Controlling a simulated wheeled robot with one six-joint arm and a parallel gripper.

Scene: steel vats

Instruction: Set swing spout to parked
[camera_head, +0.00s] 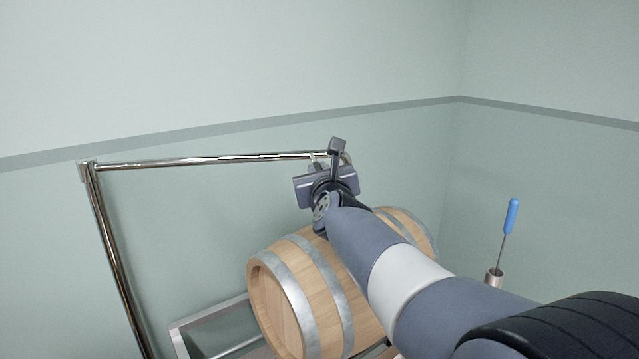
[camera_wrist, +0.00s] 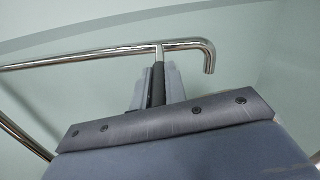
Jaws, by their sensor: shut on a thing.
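The swing spout (camera_head: 215,159) is a long chrome pipe that runs level from the top of an upright chrome post (camera_head: 112,245) at the left. In the wrist view the spout (camera_wrist: 100,52) crosses the top and ends at the right in a downturned tip. A short handle with a dark grip (camera_wrist: 158,88) hangs below the spout near that tip. My gripper (camera_wrist: 157,88) is shut on this handle, with a jaw on each side. In the head view my gripper (camera_head: 325,165) is at the spout's right end and partly hides the tip and handle.
A wooden barrel (camera_head: 275,310) with metal hoops lies on its side below the spout and my arm. A metal frame (camera_head: 205,316) stands under it at the left. A blue-handled rod (camera_head: 511,217) stands in a holder (camera_head: 494,277) at the right. A pale green wall is behind.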

